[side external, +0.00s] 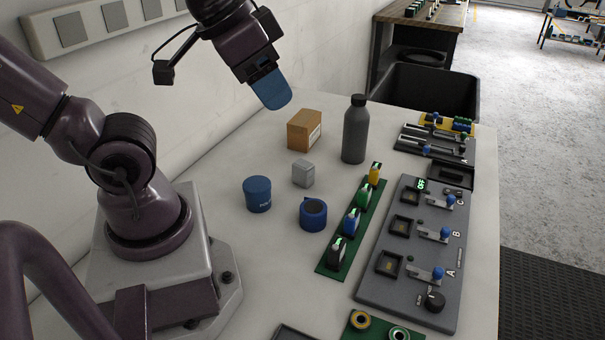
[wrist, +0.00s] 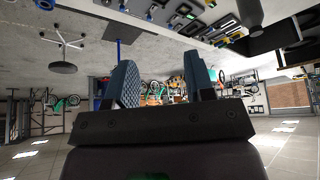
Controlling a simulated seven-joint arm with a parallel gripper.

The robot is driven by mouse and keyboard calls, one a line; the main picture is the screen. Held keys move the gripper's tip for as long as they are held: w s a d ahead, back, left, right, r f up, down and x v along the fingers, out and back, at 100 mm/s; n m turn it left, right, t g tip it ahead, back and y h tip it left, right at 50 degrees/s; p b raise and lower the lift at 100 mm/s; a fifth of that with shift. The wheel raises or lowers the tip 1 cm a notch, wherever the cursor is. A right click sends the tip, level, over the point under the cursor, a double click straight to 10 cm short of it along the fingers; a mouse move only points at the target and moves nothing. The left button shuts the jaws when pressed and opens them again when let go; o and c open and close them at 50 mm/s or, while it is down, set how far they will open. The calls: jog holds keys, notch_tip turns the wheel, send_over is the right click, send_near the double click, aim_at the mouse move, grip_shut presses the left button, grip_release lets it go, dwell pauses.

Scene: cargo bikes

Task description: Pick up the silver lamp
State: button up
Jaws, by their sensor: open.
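My gripper (side external: 271,92) is in the air above the back left of the table in the side view, tilted down to the right. In the wrist view its two blue fingers (wrist: 160,75) are apart with nothing between them. I cannot tell for sure which thing is the silver lamp. A small silver-grey cube (side external: 303,174) sits on the table below my gripper, in front of a brown cardboard box (side external: 304,130). A dark grey capped bottle (side external: 356,130) stands upright right of the box.
A blue canister (side external: 257,194) and a blue ring-shaped thing (side external: 313,214) are near the cube. A green strip (side external: 336,258) with several coloured parts and a grey switch panel (side external: 406,283) lie to the right. A black bin (side external: 429,91) stands beyond the table's far edge.

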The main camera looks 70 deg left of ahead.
jog(key=shift+o, duration=1.3)
